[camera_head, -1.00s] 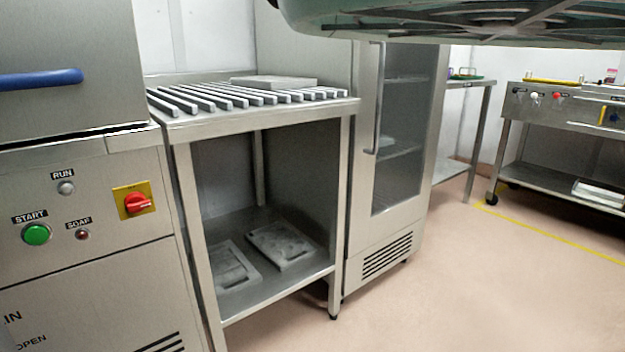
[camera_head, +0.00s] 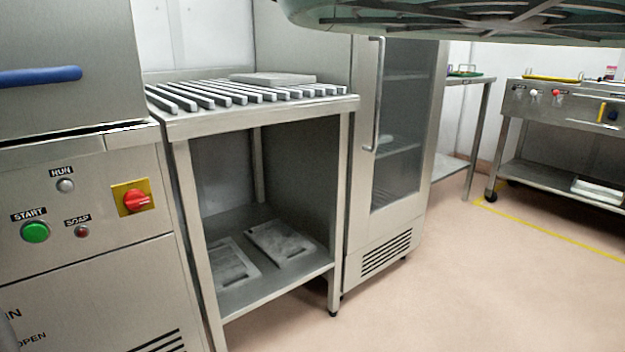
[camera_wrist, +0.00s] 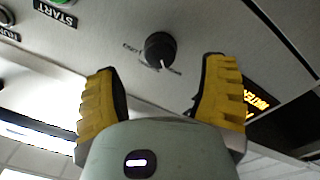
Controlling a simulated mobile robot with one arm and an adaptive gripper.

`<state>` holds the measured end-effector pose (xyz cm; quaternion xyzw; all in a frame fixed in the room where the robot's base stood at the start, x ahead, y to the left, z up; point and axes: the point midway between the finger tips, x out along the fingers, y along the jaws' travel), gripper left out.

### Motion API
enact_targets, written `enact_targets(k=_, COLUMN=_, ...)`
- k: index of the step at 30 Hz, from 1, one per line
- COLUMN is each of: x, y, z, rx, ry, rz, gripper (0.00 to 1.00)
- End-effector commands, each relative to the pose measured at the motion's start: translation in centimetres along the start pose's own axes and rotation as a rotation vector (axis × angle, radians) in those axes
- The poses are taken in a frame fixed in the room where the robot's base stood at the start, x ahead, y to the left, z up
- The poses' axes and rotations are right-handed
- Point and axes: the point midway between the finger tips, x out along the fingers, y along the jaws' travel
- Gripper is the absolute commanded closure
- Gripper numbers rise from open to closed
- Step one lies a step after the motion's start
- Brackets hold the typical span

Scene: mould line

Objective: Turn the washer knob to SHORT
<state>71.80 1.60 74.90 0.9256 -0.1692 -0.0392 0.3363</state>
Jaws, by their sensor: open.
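The washer's black knob (camera_wrist: 160,50) shows in the wrist view on the steel panel, with a light pointer mark at its lower right. Small printed lettering sits beside it, too small to read. My gripper (camera_wrist: 158,83) is open, with yellow ribbed fingers to the left and right and below the knob in the picture. The knob lies beyond the fingertips, roughly between them; nothing shows in the jaws. I cannot tell whether a finger touches the panel. The knob does not show in the head view, where the washer front (camera_head: 85,270) fills the left side.
The green START button (camera_head: 35,232), RUN lamp (camera_head: 65,186), SOAP lamp (camera_head: 82,231) and red switch (camera_head: 136,200) are on the washer front. A lit amber display (camera_wrist: 257,97) shows in the wrist view. A slatted steel table (camera_head: 270,111) and glass-door cabinet (camera_head: 385,230) stand right.

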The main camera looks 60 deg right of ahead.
Motion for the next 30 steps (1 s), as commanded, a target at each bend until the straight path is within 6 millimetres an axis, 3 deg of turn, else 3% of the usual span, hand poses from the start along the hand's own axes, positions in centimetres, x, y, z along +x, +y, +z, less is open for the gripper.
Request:
enact_targets(k=6, x=-4.3, y=-0.3, z=0.0, rx=-0.004, ry=0.003, rz=-0.009, gripper=0.29)
enact_targets(k=12, x=-6.7, y=-0.2, z=0.0, rx=-0.003, ry=0.001, rz=-0.007, gripper=0.29)
enact_targets(k=26, x=-7.3, y=-0.1, z=-0.1, rx=-0.002, ry=-0.001, rz=-0.004, gripper=0.29)
enact_targets(k=30, x=-7.1, y=0.2, z=-1.9, rx=-0.014, ry=0.039, rz=-0.043, gripper=0.29)
